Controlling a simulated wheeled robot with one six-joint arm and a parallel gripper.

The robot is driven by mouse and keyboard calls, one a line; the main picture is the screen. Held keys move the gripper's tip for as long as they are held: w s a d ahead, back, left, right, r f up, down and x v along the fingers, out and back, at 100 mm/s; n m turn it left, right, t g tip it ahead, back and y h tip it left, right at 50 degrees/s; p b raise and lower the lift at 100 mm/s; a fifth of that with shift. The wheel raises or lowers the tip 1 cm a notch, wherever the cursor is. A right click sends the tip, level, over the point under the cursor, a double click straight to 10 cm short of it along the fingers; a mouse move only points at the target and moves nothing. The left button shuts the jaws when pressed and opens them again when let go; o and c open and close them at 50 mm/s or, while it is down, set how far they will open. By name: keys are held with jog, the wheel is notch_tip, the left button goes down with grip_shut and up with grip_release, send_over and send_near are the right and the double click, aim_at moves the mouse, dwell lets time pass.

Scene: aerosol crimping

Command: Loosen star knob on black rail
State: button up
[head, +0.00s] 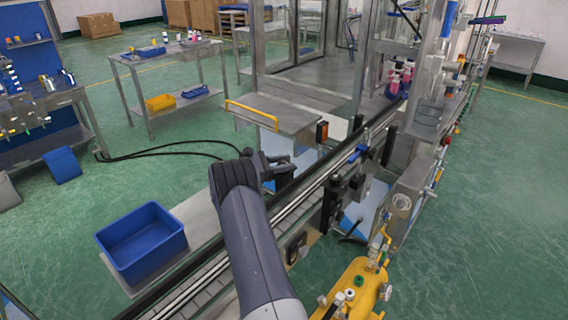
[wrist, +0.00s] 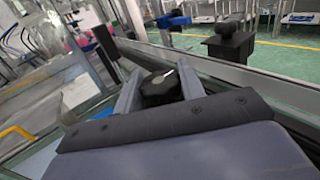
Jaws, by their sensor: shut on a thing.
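The black star knob (wrist: 160,90) shows in the wrist view as a dark round piece with a light mark on top. My gripper (wrist: 159,84) has its two grey fingers on either side of the knob and is shut on it. In the head view my gripper (head: 277,168) is at the near-left side of the black rail (head: 318,164), and the knob cannot be made out there. The knob's underside and its stem are hidden by the fingers and the dark gripper body.
A blue bin (head: 142,243) stands left of the conveyor. A metal plate with a yellow handle (head: 252,114) lies beyond my gripper. Black blocks and a blue clamp sit along the rail's right side. A yellow machine (head: 357,285) is at the near right.

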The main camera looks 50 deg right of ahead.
jog(key=c, duration=0.4)
jog(key=shift+t, duration=0.3)
jog(key=shift+n+t+h+b, duration=1)
jog(key=shift+n+t+b, duration=0.7)
jog(key=shift+t, duration=0.8)
jog(key=shift+n+t, duration=0.6)
jog(key=shift+t, duration=0.1)
jog(key=shift+r, duration=0.1)
jog(key=o, duration=1)
